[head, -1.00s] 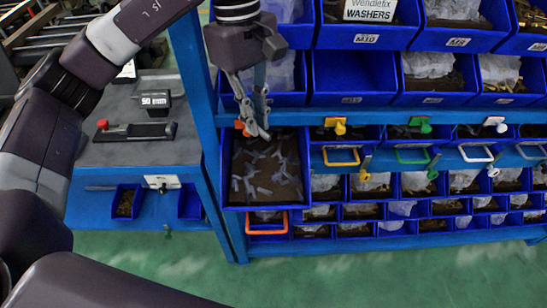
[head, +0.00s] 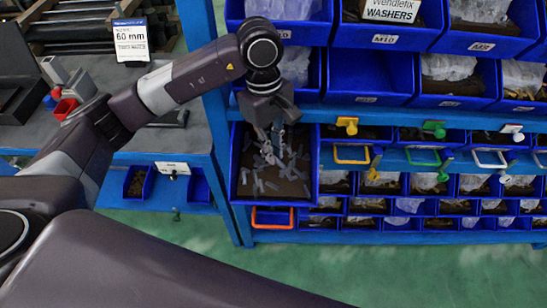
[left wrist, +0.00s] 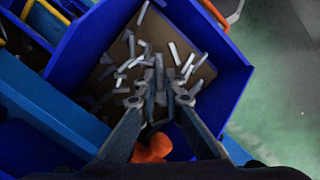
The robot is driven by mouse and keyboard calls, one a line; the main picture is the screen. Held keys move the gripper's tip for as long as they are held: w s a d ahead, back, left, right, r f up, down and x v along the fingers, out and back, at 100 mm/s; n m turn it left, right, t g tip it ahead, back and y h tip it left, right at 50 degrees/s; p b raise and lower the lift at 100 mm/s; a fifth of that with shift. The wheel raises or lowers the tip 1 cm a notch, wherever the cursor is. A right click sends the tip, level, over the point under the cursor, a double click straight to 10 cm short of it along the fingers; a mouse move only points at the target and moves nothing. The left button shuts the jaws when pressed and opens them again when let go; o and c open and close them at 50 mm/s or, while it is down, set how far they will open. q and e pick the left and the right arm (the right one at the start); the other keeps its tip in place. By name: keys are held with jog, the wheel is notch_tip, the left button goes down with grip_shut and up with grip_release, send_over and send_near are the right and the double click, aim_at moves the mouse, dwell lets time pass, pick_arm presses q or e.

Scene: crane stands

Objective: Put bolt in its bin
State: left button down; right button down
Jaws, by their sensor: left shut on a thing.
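A blue bin (head: 234,180) is pulled out from the shelf, with several grey bolts (head: 290,172) lying loose on its brown floor. My left gripper (head: 276,150) points down into the mouth of this bin. In the left wrist view its fingers (left wrist: 163,78) are close together above the loose bolts, shut on a slim grey bolt that is largely hidden between the fingertips. The blue bin (left wrist: 225,85) surrounds the fingers in that view. An orange part (left wrist: 153,150) shows between the finger links. My right gripper is not in view.
Blue bins (head: 372,75) stand above and to the right, one of them empty. Smaller bins with coloured handles (head: 352,155) line the lower rows. A grey workbench (head: 190,135) is at the left. Green floor (head: 400,265) lies free in front.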

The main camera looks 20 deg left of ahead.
aim_at(274, 170)
pick_arm(q)
jog(key=shift+f, duration=0.3)
notch_tip(274, 170, down, 4)
jog(key=shift+r+p, duration=0.25)
jog(key=shift+p, duration=0.3)
jog(key=shift+f, duration=0.4)
jog(key=shift+f+b, duration=0.2)
jog(key=shift+b, duration=0.1)
jog(key=c, duration=2)
grip_release()
jog(key=shift+r, duration=0.1)
jog(key=shift+c, duration=0.2)
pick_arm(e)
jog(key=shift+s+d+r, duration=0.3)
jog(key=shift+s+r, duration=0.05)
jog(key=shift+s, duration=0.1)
pick_arm(q)
jog(key=shift+r, duration=0.1)
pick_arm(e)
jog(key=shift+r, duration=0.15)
